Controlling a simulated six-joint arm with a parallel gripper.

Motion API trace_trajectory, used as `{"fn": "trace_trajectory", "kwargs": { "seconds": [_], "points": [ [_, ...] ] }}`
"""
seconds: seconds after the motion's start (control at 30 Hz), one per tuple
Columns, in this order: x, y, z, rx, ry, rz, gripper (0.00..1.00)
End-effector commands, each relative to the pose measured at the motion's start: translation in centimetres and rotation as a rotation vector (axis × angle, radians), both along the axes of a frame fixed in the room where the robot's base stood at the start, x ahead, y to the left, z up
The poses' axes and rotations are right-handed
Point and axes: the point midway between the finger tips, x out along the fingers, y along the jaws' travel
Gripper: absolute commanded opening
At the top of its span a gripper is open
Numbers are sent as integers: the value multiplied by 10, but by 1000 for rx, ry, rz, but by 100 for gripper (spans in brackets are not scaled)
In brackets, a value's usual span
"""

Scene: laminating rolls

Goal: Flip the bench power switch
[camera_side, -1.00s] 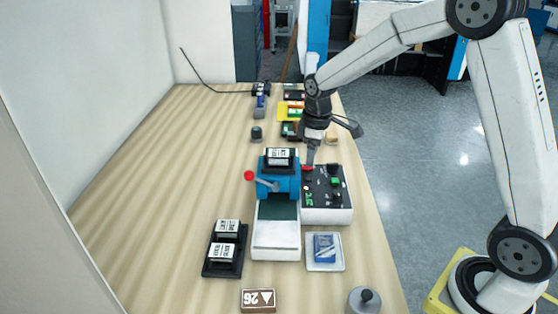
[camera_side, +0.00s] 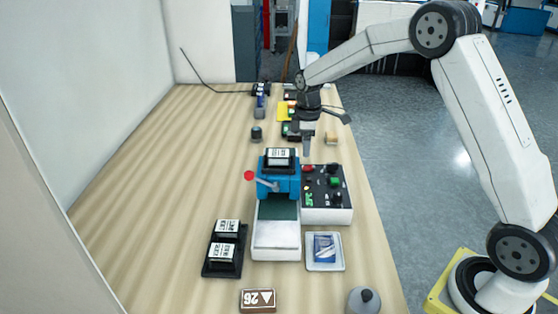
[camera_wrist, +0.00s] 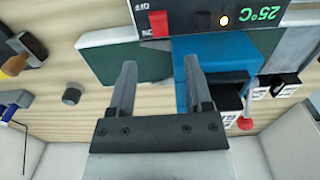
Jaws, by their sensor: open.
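The control box (camera_side: 327,213) stands at the right of the blue press, with a dark sloped panel. A red rocker switch (camera_wrist: 159,22) sits on that panel in the wrist view; in the side view it is a small red spot (camera_side: 308,168) at the panel's far left. A green 25°C display (camera_wrist: 263,14) and a pale round lamp (camera_wrist: 224,20) are lit. My gripper (camera_wrist: 160,70) is open and empty, its fingertips apart and short of the switch in the picture. In the side view my gripper (camera_side: 306,152) hangs just beyond the box, seemingly clear of it.
The blue press (camera_side: 279,185) with a red-knobbed lever (camera_side: 249,176) stands left of the box. The left of the bench is clear.

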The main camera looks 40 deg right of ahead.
Motion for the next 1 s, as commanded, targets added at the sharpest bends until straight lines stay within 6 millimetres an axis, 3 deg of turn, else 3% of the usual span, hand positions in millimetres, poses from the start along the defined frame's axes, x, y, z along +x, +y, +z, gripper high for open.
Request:
{"fn": "trace_trajectory", "kwargs": {
  "seconds": [0.43,0.87,0.9,1.0],
  "points": [
    [-1,0,-52,1,2,0,65],
    [0,0,-61,0,0,-1,65],
    [0,0,-61,0,0,-1,62],
    [0,0,-61,0,0,-1,30]
  ]
}}
